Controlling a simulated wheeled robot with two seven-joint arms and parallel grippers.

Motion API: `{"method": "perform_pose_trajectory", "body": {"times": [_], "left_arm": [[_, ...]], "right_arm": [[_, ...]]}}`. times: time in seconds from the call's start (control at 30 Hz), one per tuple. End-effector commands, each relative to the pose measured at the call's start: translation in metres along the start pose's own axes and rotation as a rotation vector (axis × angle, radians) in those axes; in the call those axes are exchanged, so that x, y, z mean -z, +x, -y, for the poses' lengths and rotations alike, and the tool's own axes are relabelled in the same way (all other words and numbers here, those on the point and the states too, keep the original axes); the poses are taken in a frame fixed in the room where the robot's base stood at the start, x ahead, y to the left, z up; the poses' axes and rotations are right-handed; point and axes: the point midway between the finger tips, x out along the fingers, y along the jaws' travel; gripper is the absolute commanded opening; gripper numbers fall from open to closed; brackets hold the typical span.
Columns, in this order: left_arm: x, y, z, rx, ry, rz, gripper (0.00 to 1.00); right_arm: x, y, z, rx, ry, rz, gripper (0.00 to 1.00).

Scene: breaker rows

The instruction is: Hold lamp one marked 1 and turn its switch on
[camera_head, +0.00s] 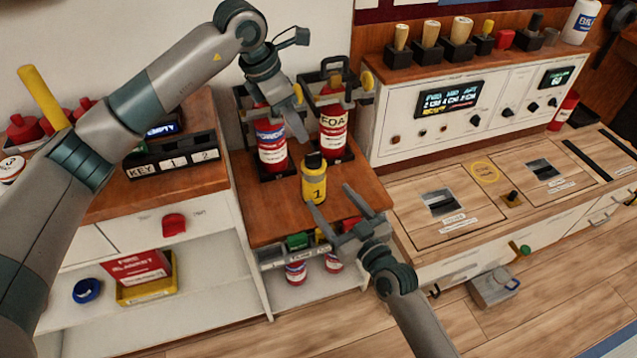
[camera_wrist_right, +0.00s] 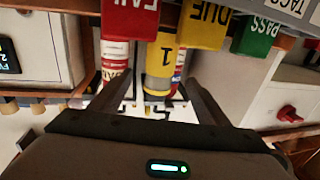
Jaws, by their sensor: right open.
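Lamp one (camera_head: 314,187) is a yellow cylinder with a black top and a dark 1 on its front. It stands upright on the brown wooden counter (camera_head: 262,232). My right gripper (camera_head: 338,213) is open just in front of the lamp, at about base height. In the right wrist view the lamp (camera_wrist_right: 160,68) shows upside down, between and beyond the spread fingers; I see no contact. My left gripper (camera_head: 290,118) points down above and behind the lamp, in front of a red extinguisher; its finger opening is unclear. I cannot make out the switch clearly.
Two red extinguishers (camera_head: 271,150) (camera_head: 332,128) stand behind the lamp. Red (camera_wrist_right: 130,18), yellow (camera_wrist_right: 204,22) and green (camera_wrist_right: 256,35) tags hang near the front edge below. A KEY rack (camera_head: 172,159) is at left; a control panel (camera_head: 455,105) is at right.

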Motion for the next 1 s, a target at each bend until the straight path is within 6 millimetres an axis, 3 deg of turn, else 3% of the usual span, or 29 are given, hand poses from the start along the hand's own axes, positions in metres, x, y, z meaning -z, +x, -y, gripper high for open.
{"method": "perform_pose_trajectory", "body": {"times": [0.2, 0.4, 0.9, 1.0], "left_arm": [[0.000, 0.000, 0.000, 0.000, 0.000, 0.000, 0.31], [0.000, 0.000, 0.000, 0.000, 0.000, 0.000, 0.31], [0.000, 0.000, 0.000, 0.000, 0.000, 0.000, 0.31], [0.000, 0.000, 0.000, 0.000, 0.000, 0.000, 0.31]], "right_arm": [[0.001, 0.036, 0.000, 0.000, 0.001, -0.001, 0.69], [0.001, 0.060, 0.000, 0.000, 0.000, -0.001, 0.69], [0.000, 0.071, 0.000, 0.000, 0.001, 0.000, 0.69], [0.000, 0.071, 0.000, 0.000, 0.000, 0.000, 0.48]]}}
